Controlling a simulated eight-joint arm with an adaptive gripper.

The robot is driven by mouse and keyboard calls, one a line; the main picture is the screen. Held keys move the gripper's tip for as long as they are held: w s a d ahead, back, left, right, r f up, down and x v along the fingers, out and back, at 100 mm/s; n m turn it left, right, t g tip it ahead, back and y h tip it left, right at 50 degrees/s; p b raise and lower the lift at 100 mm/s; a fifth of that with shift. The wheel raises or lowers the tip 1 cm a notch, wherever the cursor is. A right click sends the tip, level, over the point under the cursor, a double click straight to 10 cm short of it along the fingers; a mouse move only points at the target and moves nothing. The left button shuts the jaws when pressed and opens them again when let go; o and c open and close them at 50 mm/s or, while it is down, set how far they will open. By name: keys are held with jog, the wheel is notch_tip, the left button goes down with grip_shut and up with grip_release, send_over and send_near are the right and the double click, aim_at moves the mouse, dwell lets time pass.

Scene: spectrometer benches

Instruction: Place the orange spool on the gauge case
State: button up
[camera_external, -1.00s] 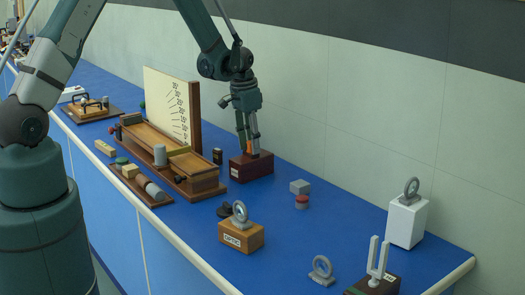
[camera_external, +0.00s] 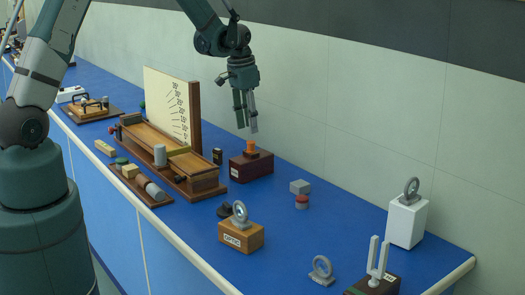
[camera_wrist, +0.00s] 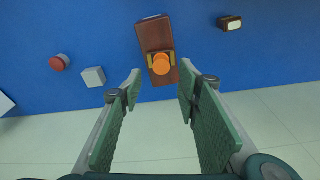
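The orange spool (camera_external: 249,147) stands on top of a dark red case (camera_external: 245,171) with a white label too small to read, apparently the gauge case. In the wrist view the spool (camera_wrist: 161,64) shows as an orange disc over the case (camera_wrist: 154,34), with brass-coloured parts beside it. My gripper (camera_external: 247,128) hangs just above the spool, pointing down and apart from it. Its two fingers are spread and nothing is between them. What lies directly under the spool is partly hidden.
A wooden bench with a tall scale board (camera_external: 172,105) stands left of the case, with a small black block (camera_external: 217,156) between. A grey cube (camera_external: 300,187) and red-topped piece (camera_external: 302,202) lie to the right. The pale wall (camera_external: 330,110) rises behind.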

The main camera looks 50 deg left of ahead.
aim_at(248, 143)
jog(key=shift+s+r, duration=0.15)
jog(key=shift+r, duration=1)
jog(key=shift+s+r, duration=0.15)
jog(key=shift+r, duration=0.95)
jog(key=s+d+r+n+t, duration=0.1)
jog(key=s+d+r, duration=0.4)
jog(key=s+r, duration=0.35)
jog(key=s+d+r+t, duration=0.2)
jog(key=s+d+r, duration=0.4)
jog(key=s+r, duration=0.3)
jog(key=s+d+r+t, duration=0.1)
jog(key=s+d, duration=0.2)
jog(key=s, duration=0.6)
jog(key=s+d+r+n+t, duration=0.1)
jog(key=s+d+r, duration=0.1)
jog(key=s, duration=0.7)
jog(key=shift+d+t, duration=0.4)
jog(key=shift+d, duration=0.2)
